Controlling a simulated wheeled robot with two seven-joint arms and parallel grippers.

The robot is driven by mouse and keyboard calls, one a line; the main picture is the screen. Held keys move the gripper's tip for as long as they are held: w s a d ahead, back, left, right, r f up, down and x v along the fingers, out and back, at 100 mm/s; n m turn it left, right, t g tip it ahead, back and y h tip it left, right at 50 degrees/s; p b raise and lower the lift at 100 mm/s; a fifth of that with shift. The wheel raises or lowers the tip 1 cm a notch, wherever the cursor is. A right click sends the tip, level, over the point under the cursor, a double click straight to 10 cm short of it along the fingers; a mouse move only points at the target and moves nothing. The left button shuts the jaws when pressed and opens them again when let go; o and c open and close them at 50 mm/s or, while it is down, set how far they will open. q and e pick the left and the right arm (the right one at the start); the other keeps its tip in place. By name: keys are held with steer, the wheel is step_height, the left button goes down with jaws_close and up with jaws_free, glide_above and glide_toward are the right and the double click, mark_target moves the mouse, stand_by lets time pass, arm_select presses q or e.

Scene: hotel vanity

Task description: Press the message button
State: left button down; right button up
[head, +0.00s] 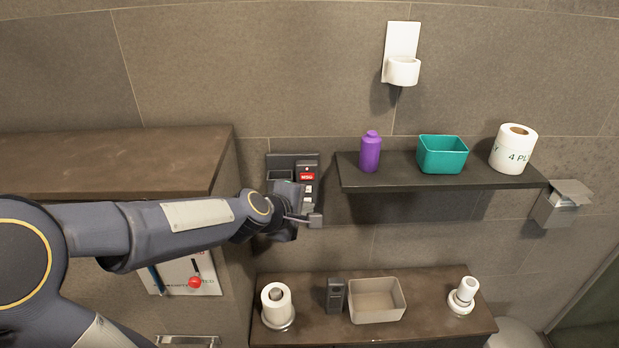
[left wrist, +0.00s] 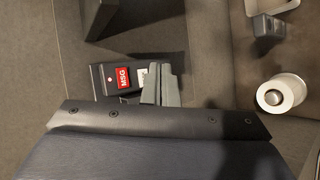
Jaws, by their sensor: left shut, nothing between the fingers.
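A dark wall-mounted phone unit (head: 306,166) carries a red button marked MSG (head: 307,176), with pale keys below it. The red MSG button (left wrist: 123,77) also shows clearly in the left wrist view. My left gripper (head: 314,220) is shut and empty, in front of the lower part of the unit, below the red button in the head view. In the left wrist view its fingers (left wrist: 162,84) lie beside the red button, to its right, partly covering the pale keys. I cannot tell whether the fingertips touch the unit. My right gripper is not in view.
A dark shelf (head: 440,184) to the right holds a purple bottle (head: 370,153), a teal bin (head: 442,155) and a paper roll (head: 513,149). A lower counter (head: 420,321) holds a beige bin (head: 377,312) and another roll (head: 276,300). A brown cabinet (head: 110,160) stands left.

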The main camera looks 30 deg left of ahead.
mark_target(307, 177)
arm_select(q)
steer(key=w+a+b, duration=0.1)
steer(key=w+a, duration=0.3)
steer(key=w, duration=0.3)
steer(key=shift+a+b, duration=0.25)
steer(key=shift+b, duration=0.1)
steer(key=shift+w, duration=0.2)
stand_by(1.7)
steer(key=shift+w+a, duration=0.2)
steer(key=shift+w, duration=0.05)
steer(key=shift+w+a, duration=0.2)
steer(key=shift+w, duration=0.1)
stand_by(0.7)
steer(key=shift+s, duration=0.1)
steer(key=shift+s+d, duration=0.4)
steer(key=shift+s, duration=0.15)
